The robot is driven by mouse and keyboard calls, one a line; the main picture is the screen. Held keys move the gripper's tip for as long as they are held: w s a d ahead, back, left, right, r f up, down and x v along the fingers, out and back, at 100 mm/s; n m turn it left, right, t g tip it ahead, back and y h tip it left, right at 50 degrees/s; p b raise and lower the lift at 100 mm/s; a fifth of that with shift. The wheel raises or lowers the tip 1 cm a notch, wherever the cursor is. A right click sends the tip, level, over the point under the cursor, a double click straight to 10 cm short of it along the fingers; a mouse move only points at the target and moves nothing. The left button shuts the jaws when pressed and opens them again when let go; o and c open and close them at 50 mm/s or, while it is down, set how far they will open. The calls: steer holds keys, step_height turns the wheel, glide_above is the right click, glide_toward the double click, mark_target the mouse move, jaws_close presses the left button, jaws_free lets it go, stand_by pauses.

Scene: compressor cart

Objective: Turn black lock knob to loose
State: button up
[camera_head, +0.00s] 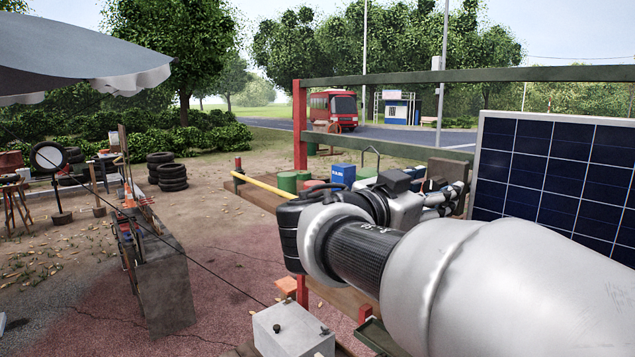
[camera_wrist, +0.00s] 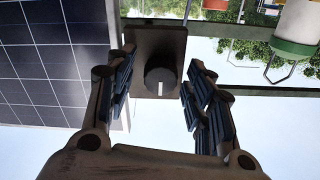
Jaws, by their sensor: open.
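The black lock knob (camera_wrist: 160,78) is round, with a white line mark on its face that points to the bottom of the wrist view. It sits on a dark brown plate (camera_wrist: 143,42). My gripper (camera_wrist: 162,62) is open, with one finger on each side of the knob and a visible gap on both sides. The knob appears between the fingers, but I cannot tell how far it is from the fingertips in depth. In the head view my gripper (camera_head: 448,195) reaches toward the brown plate (camera_head: 447,168) beside the solar panel; the knob is hidden there.
A solar panel (camera_head: 560,170) stands right of the plate, close to my gripper. A green rail (camera_head: 470,75) runs above on a red post (camera_head: 300,125). A white and green container (camera_wrist: 297,28) hangs at the wrist view's upper right. A grey box (camera_head: 293,330) lies below my arm.

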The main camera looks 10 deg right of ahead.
steer(key=shift+c, duration=0.5)
steer(key=c, duration=1)
